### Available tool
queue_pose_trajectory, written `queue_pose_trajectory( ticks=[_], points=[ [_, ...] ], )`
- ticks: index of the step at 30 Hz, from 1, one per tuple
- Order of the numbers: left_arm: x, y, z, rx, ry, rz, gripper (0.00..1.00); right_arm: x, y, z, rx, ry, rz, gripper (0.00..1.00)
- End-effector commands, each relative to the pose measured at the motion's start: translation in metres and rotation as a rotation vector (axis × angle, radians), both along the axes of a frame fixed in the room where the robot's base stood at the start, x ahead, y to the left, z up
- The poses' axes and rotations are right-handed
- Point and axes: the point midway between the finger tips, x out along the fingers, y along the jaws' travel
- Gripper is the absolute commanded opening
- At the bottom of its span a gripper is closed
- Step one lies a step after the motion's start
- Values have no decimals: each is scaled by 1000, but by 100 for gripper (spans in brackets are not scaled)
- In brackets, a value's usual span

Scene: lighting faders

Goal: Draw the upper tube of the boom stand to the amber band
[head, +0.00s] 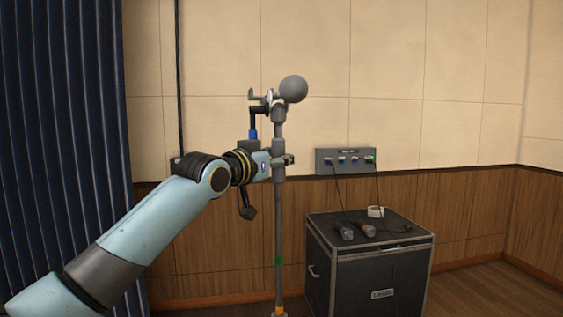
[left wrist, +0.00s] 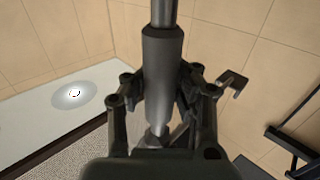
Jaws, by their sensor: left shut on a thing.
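The boom stand (head: 279,220) stands upright in the middle of the head view, a thin grey tube with a green band (head: 279,260) low down and an amber-orange mark (head: 279,311) near the bottom edge. A grey ball (head: 293,89) sits at its top beside a clamp. My left gripper (head: 283,161) is shut around a thicker grey sleeve on the upper tube (head: 278,125). In the left wrist view the fingers (left wrist: 162,100) lie on both sides of this sleeve (left wrist: 163,62), with a thinner tube rising above it. My right gripper is not in view.
A black case (head: 370,265) stands right of the stand, with microphones (head: 343,231) and a white tape roll (head: 376,211) on top. A grey socket box (head: 345,160) with cables is on the wall behind. A dark blue curtain (head: 65,130) hangs at the left.

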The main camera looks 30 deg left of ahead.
Motion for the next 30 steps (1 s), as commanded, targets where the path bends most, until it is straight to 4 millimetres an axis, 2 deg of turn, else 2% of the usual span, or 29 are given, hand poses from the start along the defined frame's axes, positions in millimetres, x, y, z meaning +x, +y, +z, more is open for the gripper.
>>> queue_pose_trajectory(
  ticks=[1, 8, 9, 16, 25, 30],
  points=[
    [0, -1, 7, 2, -15, -2, 0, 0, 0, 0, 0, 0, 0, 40],
    [0, -1, 7, 2, -15, -2, 0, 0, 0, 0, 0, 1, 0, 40],
    [0, -1, 6, 2, -15, -2, 21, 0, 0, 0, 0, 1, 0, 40],
    [0, 0, 3, 2, -7, -1, 51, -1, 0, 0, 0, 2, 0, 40],
    [-2, 0, 1, 2, -2, 0, 52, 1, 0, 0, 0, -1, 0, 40],
    [-22, 2, 0, 6, 0, 0, 52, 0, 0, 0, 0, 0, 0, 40]
  ],
)
